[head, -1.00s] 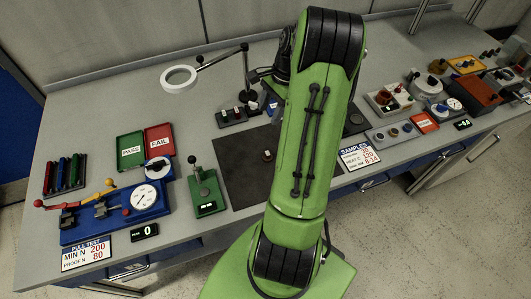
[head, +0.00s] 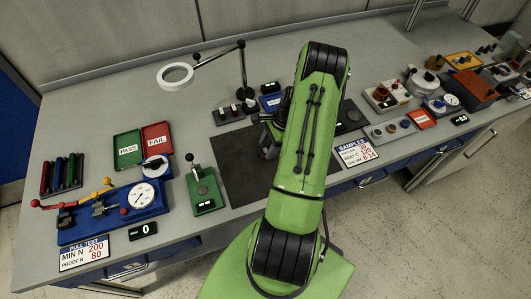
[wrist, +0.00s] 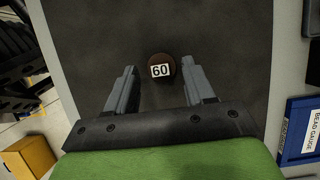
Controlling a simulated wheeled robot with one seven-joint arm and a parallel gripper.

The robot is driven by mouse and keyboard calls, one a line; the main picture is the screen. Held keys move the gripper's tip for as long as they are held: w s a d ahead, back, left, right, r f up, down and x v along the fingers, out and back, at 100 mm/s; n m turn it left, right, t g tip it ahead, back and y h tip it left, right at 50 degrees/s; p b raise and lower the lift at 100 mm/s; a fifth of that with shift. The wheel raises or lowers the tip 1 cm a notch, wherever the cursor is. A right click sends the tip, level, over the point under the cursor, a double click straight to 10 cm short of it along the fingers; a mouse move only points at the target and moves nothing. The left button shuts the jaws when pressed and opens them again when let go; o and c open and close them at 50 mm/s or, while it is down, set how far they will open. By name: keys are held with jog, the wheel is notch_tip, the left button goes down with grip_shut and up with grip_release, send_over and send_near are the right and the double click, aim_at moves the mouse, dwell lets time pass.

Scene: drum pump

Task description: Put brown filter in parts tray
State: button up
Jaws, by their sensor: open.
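The brown filter, a small round brown piece with a white "60" label (wrist: 161,70), lies on the dark mat. In the wrist view it shows between the fingertips of my gripper (wrist: 159,78), nearer the right finger, with gaps on both sides. The jaws are open and empty. In the head view my gripper (head: 268,138) is low over the mat and my arm hides part of it. A yellow-orange tray (head: 451,61) with small parts stands at the far right; I cannot tell whether it is the parts tray.
The dark mat (head: 240,175) is otherwise mostly clear. A green lever device (head: 205,190) and the blue pull tester (head: 110,218) stand left. A ring magnifier (head: 176,76) overhangs the back. A blue bead gauge box (wrist: 300,130) is beside the mat. Several devices crowd the right.

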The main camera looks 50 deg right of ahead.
jog(key=shift+w+a+f, duration=0.15)
jog(key=shift+f, duration=0.3)
grip_shut()
notch_tip(320, 180, up, 10)
